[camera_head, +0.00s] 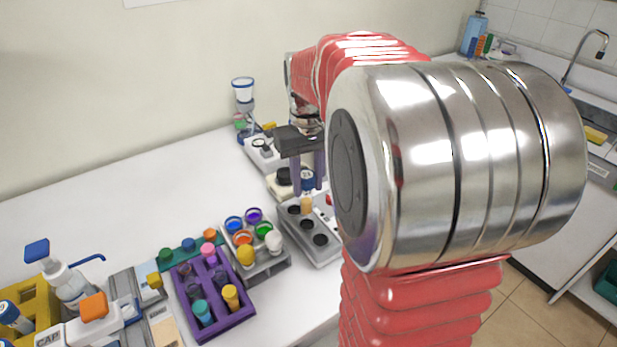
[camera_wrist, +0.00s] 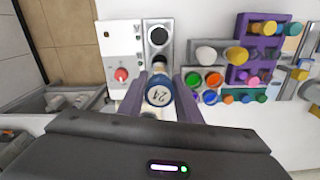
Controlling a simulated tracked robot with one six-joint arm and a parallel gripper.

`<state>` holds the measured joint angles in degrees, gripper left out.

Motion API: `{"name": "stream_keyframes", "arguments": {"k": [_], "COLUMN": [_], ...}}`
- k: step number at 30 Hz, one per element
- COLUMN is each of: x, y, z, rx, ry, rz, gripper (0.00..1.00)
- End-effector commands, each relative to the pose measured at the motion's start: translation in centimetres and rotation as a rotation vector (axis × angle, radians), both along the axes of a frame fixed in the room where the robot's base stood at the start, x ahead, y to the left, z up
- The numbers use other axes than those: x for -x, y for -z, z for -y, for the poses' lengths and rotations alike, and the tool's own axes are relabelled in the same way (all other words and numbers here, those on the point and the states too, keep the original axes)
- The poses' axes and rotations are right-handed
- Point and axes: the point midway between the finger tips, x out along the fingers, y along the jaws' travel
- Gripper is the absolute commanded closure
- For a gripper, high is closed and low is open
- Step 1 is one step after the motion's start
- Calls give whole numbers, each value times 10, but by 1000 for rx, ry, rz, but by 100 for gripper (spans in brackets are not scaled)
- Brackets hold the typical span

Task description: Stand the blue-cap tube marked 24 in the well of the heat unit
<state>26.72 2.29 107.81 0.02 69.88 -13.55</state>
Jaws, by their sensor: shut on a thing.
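The blue-cap tube (camera_wrist: 159,95) shows its cap, marked 24, between my fingers in the wrist view. In the head view the tube (camera_head: 307,182) hangs upright, with an amber lower part. My gripper (camera_head: 308,180) is shut on it and points down; it also shows in the wrist view (camera_wrist: 161,97). The heat unit looks to be the grey block (camera_head: 328,250) with dark round wells and a white panel with a red knob (camera_wrist: 121,75). The tube's lower end is over or at the block's far end; I cannot tell whether it is inside a well.
A grey rack (camera_head: 268,266) with coloured caps stands left of the block. A purple rack (camera_head: 222,322) with tubes is further left. A funnel stand (camera_head: 243,95) and a white device (camera_head: 262,150) are behind. My arm hides the right side. The back-left table is clear.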

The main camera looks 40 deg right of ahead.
Motion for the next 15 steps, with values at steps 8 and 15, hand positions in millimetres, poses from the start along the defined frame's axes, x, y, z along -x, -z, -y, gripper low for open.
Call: {"name": "stream_keyframes", "arguments": {"k": [8, 15], "x": [0, 0], "y": [12, 22], "z": [-1, -1], "rx": [0, 0], "ry": [-1, -2], "rz": [-1, -1], "gripper": [92, 92]}}
